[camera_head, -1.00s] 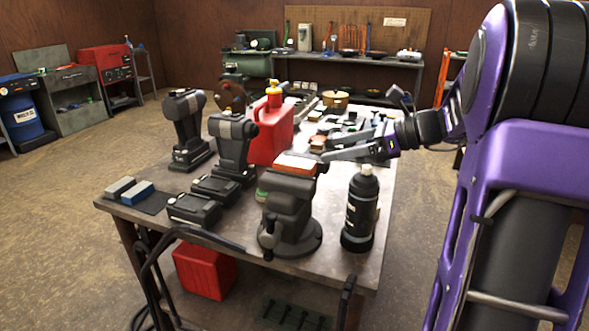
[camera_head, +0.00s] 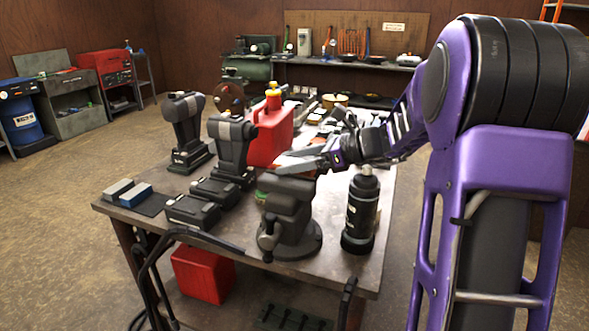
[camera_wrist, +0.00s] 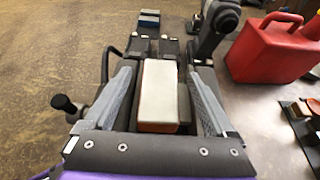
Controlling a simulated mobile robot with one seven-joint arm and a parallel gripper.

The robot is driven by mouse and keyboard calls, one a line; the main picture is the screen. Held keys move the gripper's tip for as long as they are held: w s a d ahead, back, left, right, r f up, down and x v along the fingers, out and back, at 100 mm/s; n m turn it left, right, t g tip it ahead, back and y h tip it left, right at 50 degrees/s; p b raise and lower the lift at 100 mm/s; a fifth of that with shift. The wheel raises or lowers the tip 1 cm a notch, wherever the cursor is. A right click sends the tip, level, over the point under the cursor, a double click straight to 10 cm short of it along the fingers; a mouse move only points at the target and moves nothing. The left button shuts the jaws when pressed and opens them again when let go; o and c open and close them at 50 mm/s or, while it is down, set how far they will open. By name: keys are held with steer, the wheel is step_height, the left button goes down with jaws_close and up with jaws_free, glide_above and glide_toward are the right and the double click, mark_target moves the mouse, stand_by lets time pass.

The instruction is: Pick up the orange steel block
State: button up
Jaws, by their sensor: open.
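The orange steel block (camera_wrist: 158,95) shows in the wrist view with a pale, bright top and an orange near side. It lies on top of the dark bench vise (camera_head: 287,215), which stands at the table's front edge. My gripper (camera_wrist: 160,72) is open, with one finger to the left of the block and one to the right. Gaps show between the fingers and the block. I cannot tell the exact height of the fingertips against the block.
A black bottle (camera_head: 361,212) stands close right of the vise. Black battery packs (camera_head: 193,211) and two upright tools (camera_head: 232,150) stand to the left. A red fuel can (camera_head: 271,130) is behind. Blue and grey blocks (camera_head: 135,195) lie on a mat at the left.

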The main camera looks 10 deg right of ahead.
steer(key=shift+c, duration=0.2)
jaws_close()
steer(key=shift+r, duration=0.15)
